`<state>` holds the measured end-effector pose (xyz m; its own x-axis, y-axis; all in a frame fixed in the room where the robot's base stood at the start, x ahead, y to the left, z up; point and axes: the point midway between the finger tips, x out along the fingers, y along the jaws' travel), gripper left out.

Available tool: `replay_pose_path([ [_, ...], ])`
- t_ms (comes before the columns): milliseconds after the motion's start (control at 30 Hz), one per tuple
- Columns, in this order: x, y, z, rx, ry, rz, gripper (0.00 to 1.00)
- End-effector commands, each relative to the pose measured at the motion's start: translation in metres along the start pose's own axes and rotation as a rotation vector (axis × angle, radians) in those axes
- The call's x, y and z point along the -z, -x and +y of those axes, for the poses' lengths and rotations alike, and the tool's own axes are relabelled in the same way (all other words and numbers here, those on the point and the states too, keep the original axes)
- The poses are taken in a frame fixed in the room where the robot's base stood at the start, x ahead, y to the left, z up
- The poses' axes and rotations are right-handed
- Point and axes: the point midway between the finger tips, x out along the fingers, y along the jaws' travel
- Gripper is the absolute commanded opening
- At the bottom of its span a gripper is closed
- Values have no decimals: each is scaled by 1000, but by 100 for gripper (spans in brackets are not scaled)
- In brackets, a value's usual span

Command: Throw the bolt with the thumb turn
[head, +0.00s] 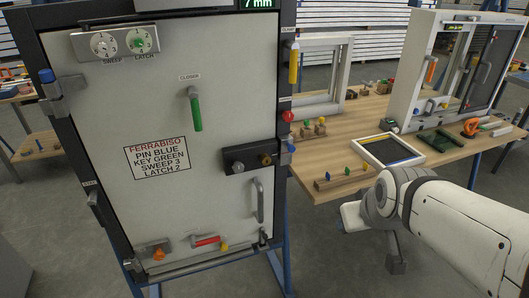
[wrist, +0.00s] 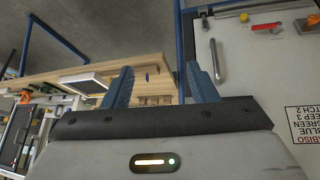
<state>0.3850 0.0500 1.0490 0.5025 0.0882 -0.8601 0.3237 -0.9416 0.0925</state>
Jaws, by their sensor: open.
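The pale door panel (head: 160,95) stands in a dark frame on blue legs. A dark lock case (head: 250,157) sits at its right edge, with a brass-coloured turn (head: 265,160) and a dark round knob (head: 237,166) on it. I cannot tell whether the bolt is out. In the wrist view, which is upside down, my gripper (wrist: 162,86) has its two blue fingers wide apart with nothing between them. The door panel (wrist: 250,75) is to their right; the lock case does not show there. My arm (head: 455,218) is right of the door in the head view.
A grey pull handle (head: 260,200) is below the lock, and a red lever (head: 206,241) is near the door's bottom. A green handle (head: 195,109) is higher up. The wooden bench (head: 440,158) to the right carries a tray (head: 388,150) and a small window frame.

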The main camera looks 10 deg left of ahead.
Motion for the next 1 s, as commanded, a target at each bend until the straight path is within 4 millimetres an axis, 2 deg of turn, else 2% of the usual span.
replay_pose_path([
  [33, 10, -43, -17, 11, 108, 86, 53],
  [100, 39, -72, -39, 8, 257, 228, 53],
  [200, 77, -107, -77, -16, 454, 434, 53],
  [300, 107, -131, -118, -64, 619, 631, 53],
  [400, 128, -145, -156, -128, 749, 805, 53],
  [500, 140, -150, -186, -191, 836, 938, 53],
  [600, 146, -150, -206, -243, 885, 1026, 53],
  [767, 155, -149, -218, -283, 914, 1084, 53],
  [1000, 186, -164, -225, -287, 915, 1086, 53],
])
